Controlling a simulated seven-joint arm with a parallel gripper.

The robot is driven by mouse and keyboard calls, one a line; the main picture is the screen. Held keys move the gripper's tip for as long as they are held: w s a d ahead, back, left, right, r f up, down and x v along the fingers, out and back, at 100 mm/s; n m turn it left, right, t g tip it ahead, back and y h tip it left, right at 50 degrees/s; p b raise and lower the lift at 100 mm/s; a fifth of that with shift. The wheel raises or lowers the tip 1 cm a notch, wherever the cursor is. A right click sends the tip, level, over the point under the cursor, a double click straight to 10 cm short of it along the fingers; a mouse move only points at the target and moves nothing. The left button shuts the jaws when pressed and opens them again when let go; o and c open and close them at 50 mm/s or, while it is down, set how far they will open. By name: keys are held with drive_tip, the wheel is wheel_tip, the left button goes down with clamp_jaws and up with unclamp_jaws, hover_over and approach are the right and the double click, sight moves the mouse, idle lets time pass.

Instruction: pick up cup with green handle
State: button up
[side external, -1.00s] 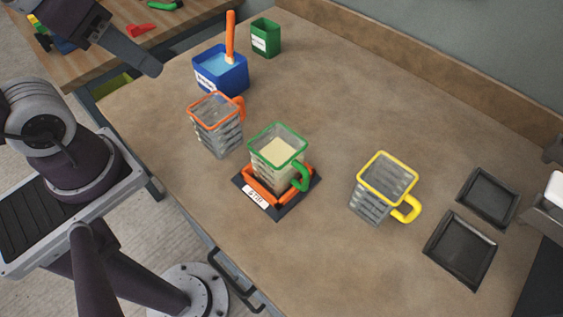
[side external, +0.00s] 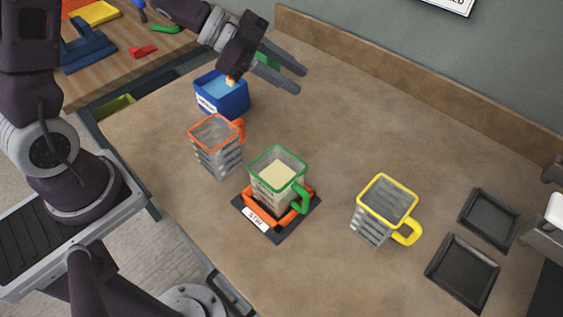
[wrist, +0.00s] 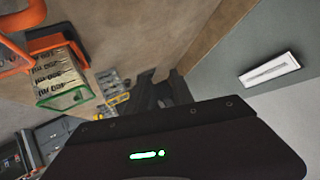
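The cup with the green handle (side external: 276,184) is clear, with a green rim and pale contents. It stands upright in an orange holder (side external: 254,212) on a dark base with a white label, near the middle of the bench. In the wrist view the green-rimmed cup (wrist: 62,75) is at the left, with markings on its side. My gripper (side external: 301,80) is above the bench near the blue box, up and behind the cup, well apart from it. Its two fingers are spread with nothing between them. The fingers also show in the wrist view (wrist: 160,92).
An orange-handled cup (side external: 217,150) stands left of the green one, and a yellow-handled cup (side external: 377,215) to the right. Two black trays (side external: 462,270) lie far right. The blue box (side external: 222,97) and a partly hidden green container are at the back. The bench centre-back is clear.

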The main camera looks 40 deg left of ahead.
sight(293, 155)
drive_tip(key=s+d+f+m+g+h, duration=0.3)
drive_tip(key=s+f+g+h, duration=0.1)
drive_tip(key=s+g, duration=0.4)
drive_tip(key=shift+t+h, duration=0.3)
drive_tip(key=shift+t, duration=0.3)
drive_tip(key=d, duration=0.1)
drive_tip(key=s+d+f, duration=0.1)
drive_tip(key=d, duration=0.1)
drive_tip(key=d+f, duration=0.1)
drive_tip(key=d, duration=0.1)
drive_tip(key=shift+s+d+f, duration=0.1)
drive_tip(key=shift+s+d, duration=0.15)
drive_tip(key=shift+s, duration=0.1)
drive_tip(key=shift+d+f, duration=0.1)
drive_tip(key=shift+d, duration=0.2)
clamp_jaws()
